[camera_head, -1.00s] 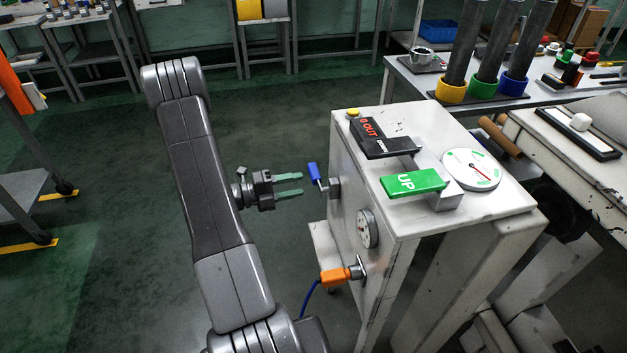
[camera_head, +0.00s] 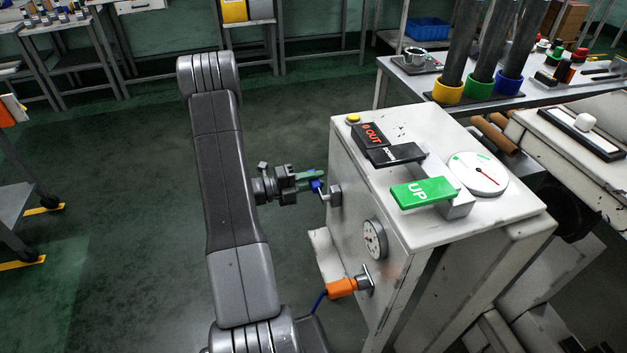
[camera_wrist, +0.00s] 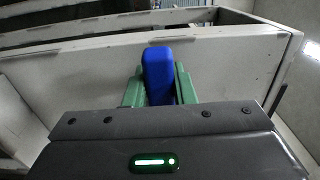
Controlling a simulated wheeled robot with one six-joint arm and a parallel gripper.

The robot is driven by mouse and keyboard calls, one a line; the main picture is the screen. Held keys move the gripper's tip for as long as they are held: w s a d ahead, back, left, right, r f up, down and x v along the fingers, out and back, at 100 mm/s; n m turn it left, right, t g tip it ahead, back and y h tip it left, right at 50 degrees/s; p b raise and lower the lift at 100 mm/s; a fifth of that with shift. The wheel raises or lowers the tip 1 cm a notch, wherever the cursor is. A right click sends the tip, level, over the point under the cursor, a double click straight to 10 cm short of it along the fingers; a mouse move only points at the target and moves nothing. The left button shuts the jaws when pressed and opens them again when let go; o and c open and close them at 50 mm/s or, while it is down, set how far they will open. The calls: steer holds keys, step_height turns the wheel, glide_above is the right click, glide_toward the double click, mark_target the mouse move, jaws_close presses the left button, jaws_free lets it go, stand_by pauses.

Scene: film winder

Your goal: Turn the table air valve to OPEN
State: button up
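The air valve's blue handle (camera_head: 318,187) sticks out from the left side of the white cabinet (camera_head: 349,170) on a metal stem. My gripper (camera_head: 312,180) is at the handle, its green fingers reaching toward the cabinet. In the wrist view, the blue handle (camera_wrist: 159,72) stands between the two green fingers of my gripper (camera_wrist: 160,88), one close on each side. I cannot tell whether both fingers press on it. The handle's lower part is hidden by the gripper body. No OPEN mark is readable.
On the cabinet top are a green UP lever (camera_head: 424,192), a black block with a red OUT label (camera_head: 371,136) and a white dial (camera_head: 478,174). A gauge (camera_head: 374,239) and an orange plug (camera_head: 342,288) are on the side below the valve.

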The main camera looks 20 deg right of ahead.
jaws_close()
steer(key=shift+r, duration=0.15)
steer(key=r+m, duration=0.1)
steer(key=m, duration=0.2)
steer(key=r+m, duration=0.1)
steer(key=shift+s+r+m, duration=0.3)
steer(key=m, duration=0.1)
steer(key=s+r+m, duration=0.1)
steer(key=m, duration=0.1)
steer(key=r+m+b, duration=0.1)
steer(key=shift+s+r+m, duration=0.1)
steer(key=shift+s+m, duration=0.2)
steer(key=s+m+b, duration=0.1)
steer(key=s+r+m, duration=0.1)
steer(key=m, duration=0.1)
steer(key=shift+a+r+m+b, duration=0.1)
steer(key=shift+m+b, duration=0.2)
steer(key=shift+b, duration=0.1)
steer(key=shift+s+a+r+m+b, duration=0.1)
steer(key=shift+s+r+m+b, duration=0.15)
steer(key=shift+s+m+b, duration=0.9)
steer(key=shift+s+r+m+b, duration=0.2)
steer(key=shift+s+m+b, duration=0.45)
steer(key=shift+m, duration=0.8)
steer(key=shift+w, duration=0.15)
